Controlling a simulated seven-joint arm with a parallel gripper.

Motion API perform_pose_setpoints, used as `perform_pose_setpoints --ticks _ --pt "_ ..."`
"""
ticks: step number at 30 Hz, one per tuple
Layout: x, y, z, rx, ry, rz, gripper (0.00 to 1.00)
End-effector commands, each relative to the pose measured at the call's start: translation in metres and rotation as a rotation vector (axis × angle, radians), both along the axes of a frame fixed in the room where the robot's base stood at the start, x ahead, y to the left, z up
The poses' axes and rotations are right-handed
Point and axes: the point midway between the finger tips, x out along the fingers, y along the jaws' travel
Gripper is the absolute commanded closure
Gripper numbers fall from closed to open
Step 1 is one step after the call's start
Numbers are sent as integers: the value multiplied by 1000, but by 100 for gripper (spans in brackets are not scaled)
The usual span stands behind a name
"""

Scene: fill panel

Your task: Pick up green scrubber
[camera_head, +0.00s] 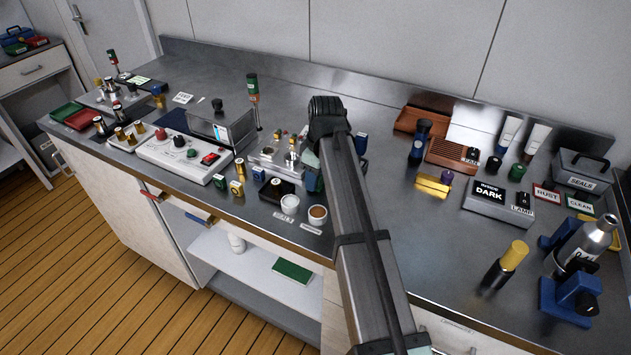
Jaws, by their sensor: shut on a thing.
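My arm reaches up across the middle of the view and bends at a dark joint. My gripper (313,172) is below that joint, left of the arm link, low over the steel counter and mostly hidden. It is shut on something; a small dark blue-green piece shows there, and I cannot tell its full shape. A flat green block (292,270) lies on the open white shelf under the counter, well below my gripper. Its surface is too small to tell whether it is the scrubber.
A white control panel (181,155) stands left.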

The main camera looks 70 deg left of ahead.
Motion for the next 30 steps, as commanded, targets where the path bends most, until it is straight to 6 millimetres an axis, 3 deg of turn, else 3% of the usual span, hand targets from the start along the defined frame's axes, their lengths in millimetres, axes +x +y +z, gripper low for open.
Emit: perform_pose_setpoints --ticks 11,24,30 --pt "0 1 7 1 -1 0 91" --pt "0 1 76 3 0 1 91" --pt "0 1 96 1 0 1 91"
